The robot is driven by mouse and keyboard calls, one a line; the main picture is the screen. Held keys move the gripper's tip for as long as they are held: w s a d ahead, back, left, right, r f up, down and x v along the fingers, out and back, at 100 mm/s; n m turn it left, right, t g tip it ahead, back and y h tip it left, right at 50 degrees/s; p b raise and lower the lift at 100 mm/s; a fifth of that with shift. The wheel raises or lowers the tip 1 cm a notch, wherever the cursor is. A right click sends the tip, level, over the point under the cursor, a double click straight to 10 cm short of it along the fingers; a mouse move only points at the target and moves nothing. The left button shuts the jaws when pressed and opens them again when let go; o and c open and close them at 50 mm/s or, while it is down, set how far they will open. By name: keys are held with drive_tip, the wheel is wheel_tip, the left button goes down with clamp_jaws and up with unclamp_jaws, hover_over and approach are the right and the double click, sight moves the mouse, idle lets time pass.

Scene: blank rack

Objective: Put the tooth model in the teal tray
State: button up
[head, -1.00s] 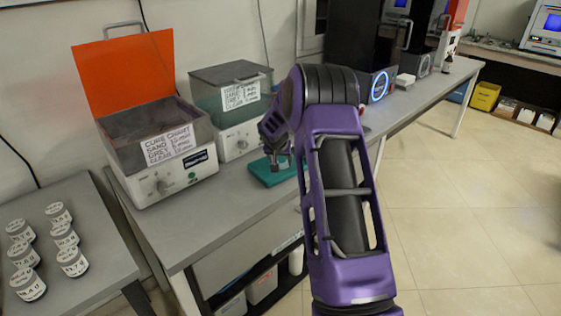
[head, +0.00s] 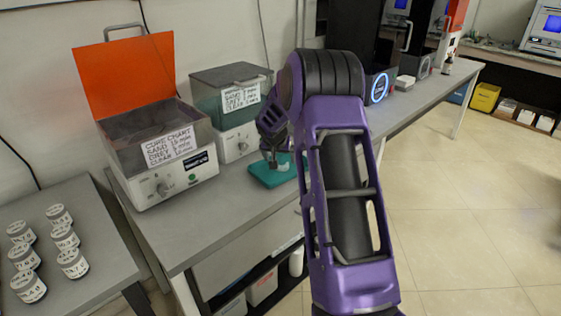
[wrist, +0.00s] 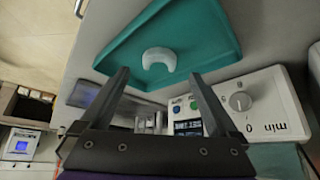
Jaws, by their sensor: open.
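The teal tray (head: 264,178) lies flat on the grey bench, and its inside (wrist: 205,35) fills the top of the wrist view. The tooth model (wrist: 159,57), a small white arch, lies in the tray near its edge on the gripper's side. In the head view I cannot make out the tooth model. My gripper (head: 273,163) is over the tray in the head view. In the wrist view its two dark fingers (wrist: 159,73) are spread apart with nothing between them, and the tooth model shows just beyond the fingertips.
A curing box with an open orange lid (head: 130,75) and a teal-windowed box (head: 232,100) stand on the bench behind and left of the tray. Several labelled jars (head: 45,250) stand on a lower left table. Bare bench (head: 200,220) lies in front.

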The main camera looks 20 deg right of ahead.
drive_tip(key=v, duration=0.8)
drive_tip(key=shift+p, duration=0.3)
drive_tip(key=shift+a+r, duration=0.1)
drive_tip(key=shift+r, duration=0.05)
